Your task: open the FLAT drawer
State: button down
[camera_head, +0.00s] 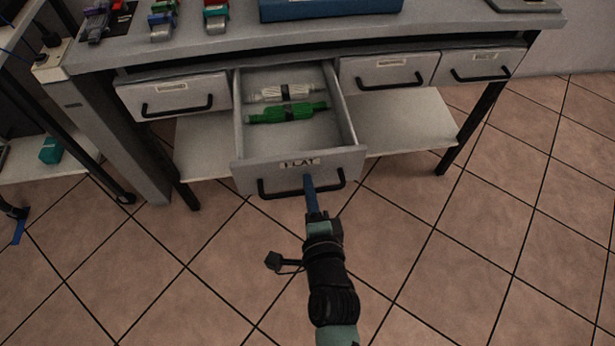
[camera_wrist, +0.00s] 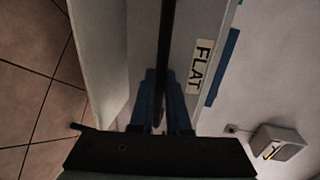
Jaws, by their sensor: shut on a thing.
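The FLAT drawer (camera_head: 345,160) stands pulled out from under the workbench in the head view. Its label reads FLAT, and the label (camera_wrist: 199,66) also shows in the wrist view. My gripper (camera_head: 310,188) is at the drawer front, shut on the black bar handle (camera_head: 277,195). In the wrist view the blue fingers of my gripper (camera_wrist: 164,100) sit on both sides of the dark handle bar (camera_wrist: 168,40).
Closed drawers flank it: one at left (camera_head: 176,96) and two at right (camera_head: 390,70) (camera_head: 482,64). A lower shelf (camera_head: 405,120) runs beneath. Cable bundles and a blue tray (camera_head: 330,8) are on the benchtop (camera_head: 240,38). The tiled floor (camera_head: 470,240) in front is clear.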

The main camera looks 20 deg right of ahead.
jog(key=shift+s+a, duration=0.15)
jog(key=shift+s, duration=0.25)
jog(key=c, duration=0.9)
grip_release()
jog(key=p+v, duration=0.1)
jog(key=v, duration=1.2)
